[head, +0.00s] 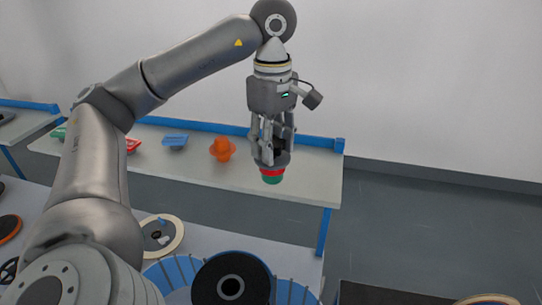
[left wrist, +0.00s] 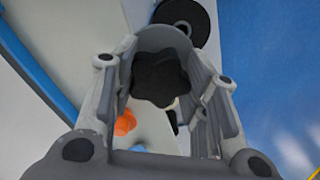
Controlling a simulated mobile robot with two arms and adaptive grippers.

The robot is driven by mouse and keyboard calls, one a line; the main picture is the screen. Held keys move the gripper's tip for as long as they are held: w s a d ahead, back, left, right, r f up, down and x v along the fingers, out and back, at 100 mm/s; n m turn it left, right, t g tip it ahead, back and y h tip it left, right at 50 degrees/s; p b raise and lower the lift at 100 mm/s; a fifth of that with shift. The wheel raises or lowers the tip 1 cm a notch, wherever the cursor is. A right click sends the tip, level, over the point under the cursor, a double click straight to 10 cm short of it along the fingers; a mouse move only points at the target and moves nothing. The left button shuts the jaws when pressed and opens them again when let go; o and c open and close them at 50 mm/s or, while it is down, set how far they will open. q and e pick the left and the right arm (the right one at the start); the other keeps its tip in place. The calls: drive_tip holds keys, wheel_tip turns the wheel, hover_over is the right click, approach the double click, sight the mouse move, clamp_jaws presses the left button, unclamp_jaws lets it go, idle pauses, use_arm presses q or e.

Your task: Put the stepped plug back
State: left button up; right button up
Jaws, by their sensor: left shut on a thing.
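The stepped plug (head: 272,176) hangs upright in the air below my left gripper (head: 271,150), in front of the back table in the head view. Its lower end shows a red band above a green one, under a grey rim. In the left wrist view its dark lobed knob (left wrist: 160,80) sits between the fingers of my left gripper (left wrist: 163,95), with a grey round rim beyond it. My left gripper is shut on the plug. My right gripper is not in view.
A black disc with a central hole (head: 231,284) lies at the bottom, surrounded by a blue slatted ring (head: 172,272). A cream ring (head: 176,237) lies left of it. The back table (head: 318,180) holds an orange lobed thing (head: 222,149) and a blue piece (head: 174,140). Grey floor is open at right.

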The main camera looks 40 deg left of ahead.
use_arm(q)
drive_tip(key=r, duration=0.1)
drive_tip(key=a+r+n, duration=0.1)
drive_tip(key=r, duration=0.1)
drive_tip(key=shift+s+a+r+n+p, duration=0.1)
drive_tip(key=shift+n+p, duration=0.2)
drive_tip(key=shift+w+a, duration=0.2)
drive_tip(key=shift+a, duration=0.05)
drive_tip(key=w+a+f, duration=0.2)
drive_tip(key=w+f, duration=0.1)
drive_tip(key=f, duration=0.1)
drive_tip(key=w+a+f+p, duration=0.1)
drive_tip(key=w+a+f, duration=0.2)
drive_tip(key=w+f, duration=0.1)
drive_tip(key=w+a+f+p, duration=0.1)
drive_tip(key=w+a+f, duration=0.2)
drive_tip(key=f, duration=0.1)
drive_tip(key=shift+w+a+f, duration=0.15)
drive_tip(key=shift+a+f, duration=0.1)
drive_tip(key=shift+f, duration=0.2)
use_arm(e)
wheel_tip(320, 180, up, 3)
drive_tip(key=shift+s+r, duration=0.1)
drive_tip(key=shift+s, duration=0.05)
use_arm(q)
drive_tip(key=shift+f, duration=0.1)
drive_tip(key=o, duration=1.2)
